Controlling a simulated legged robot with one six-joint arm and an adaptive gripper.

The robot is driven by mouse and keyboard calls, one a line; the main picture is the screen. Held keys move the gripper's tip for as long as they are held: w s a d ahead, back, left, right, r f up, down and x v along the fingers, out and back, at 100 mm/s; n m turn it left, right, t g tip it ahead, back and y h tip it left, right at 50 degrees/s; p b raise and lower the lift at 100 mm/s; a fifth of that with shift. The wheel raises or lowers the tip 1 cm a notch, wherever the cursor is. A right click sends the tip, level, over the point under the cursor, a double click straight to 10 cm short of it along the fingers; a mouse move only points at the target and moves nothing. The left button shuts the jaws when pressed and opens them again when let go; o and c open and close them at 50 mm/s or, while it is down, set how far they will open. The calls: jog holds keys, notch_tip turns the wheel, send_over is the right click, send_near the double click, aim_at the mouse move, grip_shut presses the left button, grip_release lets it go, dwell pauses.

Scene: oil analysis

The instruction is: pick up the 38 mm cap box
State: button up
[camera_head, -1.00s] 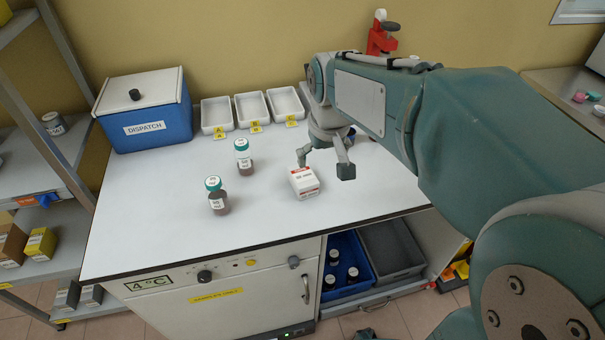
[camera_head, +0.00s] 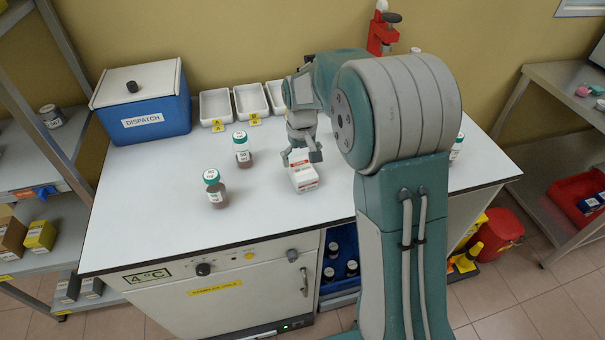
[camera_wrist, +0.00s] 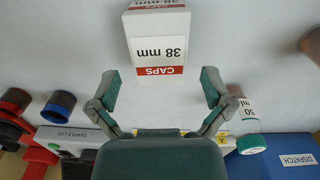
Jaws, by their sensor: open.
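The 38 mm cap box (camera_head: 304,178) is a small white carton with red bands, standing on the white worktop. In the wrist view the box (camera_wrist: 158,45) shows the words "38 mm" and "CAPS" and lies just beyond the fingertips, between their lines. My gripper (camera_head: 301,158) is at the box's back edge in the head view, and I cannot tell there whether it touches. In the wrist view my gripper (camera_wrist: 160,88) is open with nothing between its fingers.
Two teal-capped bottles (camera_head: 215,188) (camera_head: 242,149) stand left of the box. A blue dispatch box (camera_head: 150,118) and white trays (camera_head: 216,105) line the back. Another bottle (camera_head: 457,146) stands right, partly behind my arm. The worktop's front left is clear.

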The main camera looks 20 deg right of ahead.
aim_at(301, 168)
jog(key=shift+a+f, duration=0.15)
jog(key=shift+f, duration=0.55)
jog(key=f, duration=0.4)
jog(key=shift+w+d+f, duration=0.1)
jog(key=shift+d+f, duration=0.1)
jog(key=shift+f, duration=0.15)
jog(key=c, duration=0.9)
